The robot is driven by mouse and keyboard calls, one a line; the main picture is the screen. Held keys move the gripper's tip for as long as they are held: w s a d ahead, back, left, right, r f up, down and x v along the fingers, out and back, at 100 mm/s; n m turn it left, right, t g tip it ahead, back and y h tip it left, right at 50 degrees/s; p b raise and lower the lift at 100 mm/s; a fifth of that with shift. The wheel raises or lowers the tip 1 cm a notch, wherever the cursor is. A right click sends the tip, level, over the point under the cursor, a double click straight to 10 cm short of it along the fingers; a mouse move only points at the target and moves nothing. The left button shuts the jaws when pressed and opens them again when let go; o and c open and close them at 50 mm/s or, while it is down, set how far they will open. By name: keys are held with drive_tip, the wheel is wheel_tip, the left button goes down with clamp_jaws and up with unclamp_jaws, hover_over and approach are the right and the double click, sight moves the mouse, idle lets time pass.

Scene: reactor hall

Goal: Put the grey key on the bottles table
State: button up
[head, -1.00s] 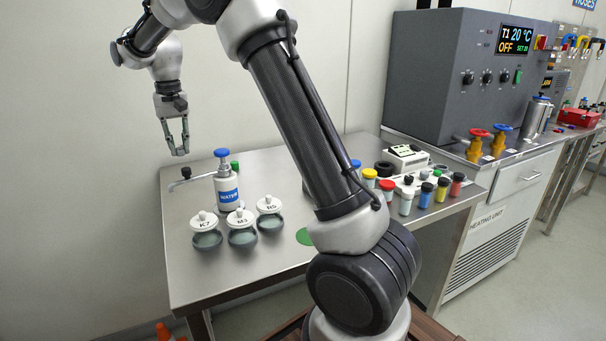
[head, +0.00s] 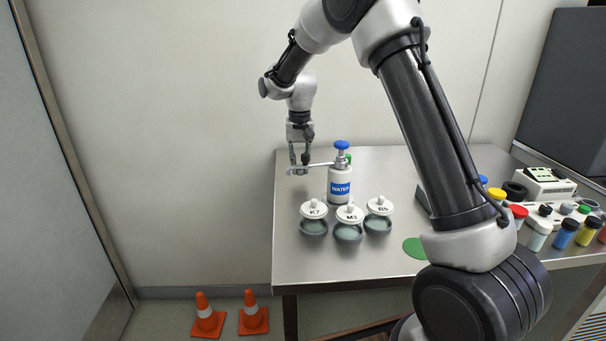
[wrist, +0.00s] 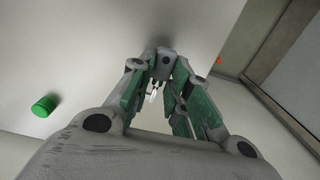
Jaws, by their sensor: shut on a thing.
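My gripper (head: 299,160) hangs pointing down over the far left corner of the steel table with the bottles (head: 310,262). In the wrist view its green-padded fingers (wrist: 172,108) are closed around a small pale grey piece, which seems to be the grey key (wrist: 153,92). Only a little of it shows. In the head view I cannot make out the key. The fingertips are close to the grey spout of the white water bottle (head: 340,187) and overlap it in the picture; I cannot tell whether they touch.
Three lidded dishes, K7 (head: 314,220), M3 (head: 349,224) and R5 (head: 379,217), stand before the bottle. A green disc (head: 415,248) lies right of them. Several colour-capped bottles (head: 540,230) stand farther right. A green cap (wrist: 43,106) shows in the wrist view. Two cones (head: 252,312) stand on the floor.

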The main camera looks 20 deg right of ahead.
sight(300, 173)
drive_tip(key=shift+f, duration=1.75)
drive_tip(key=shift+f, duration=0.15)
drive_tip(key=o, duration=0.8)
drive_tip(key=shift+o, duration=0.2)
